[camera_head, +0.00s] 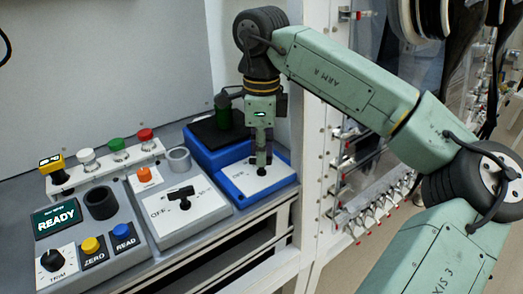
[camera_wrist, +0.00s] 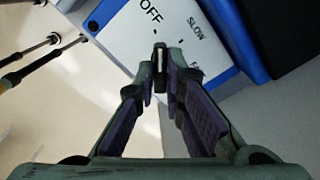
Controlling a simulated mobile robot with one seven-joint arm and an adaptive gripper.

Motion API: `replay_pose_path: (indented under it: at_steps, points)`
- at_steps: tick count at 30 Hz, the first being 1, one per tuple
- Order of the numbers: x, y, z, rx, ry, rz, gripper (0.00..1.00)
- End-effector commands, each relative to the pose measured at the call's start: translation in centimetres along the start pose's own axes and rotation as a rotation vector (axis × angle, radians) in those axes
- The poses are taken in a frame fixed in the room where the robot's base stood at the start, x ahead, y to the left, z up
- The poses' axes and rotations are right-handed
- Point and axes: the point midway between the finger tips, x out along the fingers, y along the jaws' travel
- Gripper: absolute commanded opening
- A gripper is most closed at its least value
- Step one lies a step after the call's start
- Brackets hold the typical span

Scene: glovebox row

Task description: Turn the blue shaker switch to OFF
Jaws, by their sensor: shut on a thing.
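The blue shaker (camera_head: 228,185) stands at the right end of the bench, with a white switch panel (camera_head: 278,180) on its front. The wrist view shows the panel (camera_wrist: 125,35) with OFF, SLOW and a partly hidden third label beginning with F. My gripper (camera_head: 261,160) points down onto the panel. In the wrist view its fingertips (camera_wrist: 162,72) are shut on the dark switch knob (camera_wrist: 160,50), one on each side. A pale line on the knob runs roughly up the picture, its upper end near the tick below OFF. I cannot tell surely which end is the pointer.
A grey unit with a black lever switch (camera_head: 181,197) stands left of the shaker. A READY display (camera_head: 57,215), buttons and a black cup (camera_head: 100,203) are further left. A dark green bottle (camera_head: 222,110) stands at the shaker's back. A white frame post (camera_head: 312,130) is close on the right.

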Motion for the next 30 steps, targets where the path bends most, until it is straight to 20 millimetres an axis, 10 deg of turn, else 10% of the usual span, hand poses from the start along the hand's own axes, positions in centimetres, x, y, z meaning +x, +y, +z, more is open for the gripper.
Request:
replay_pose_path:
  at_steps: [26,30]
  points:
    - [-0.01,0.01,-0.02,-0.198,0.001,0.0,0.0]
    - [-0.01,0.01,-0.02,-0.198,0.001,0.0,0.17]
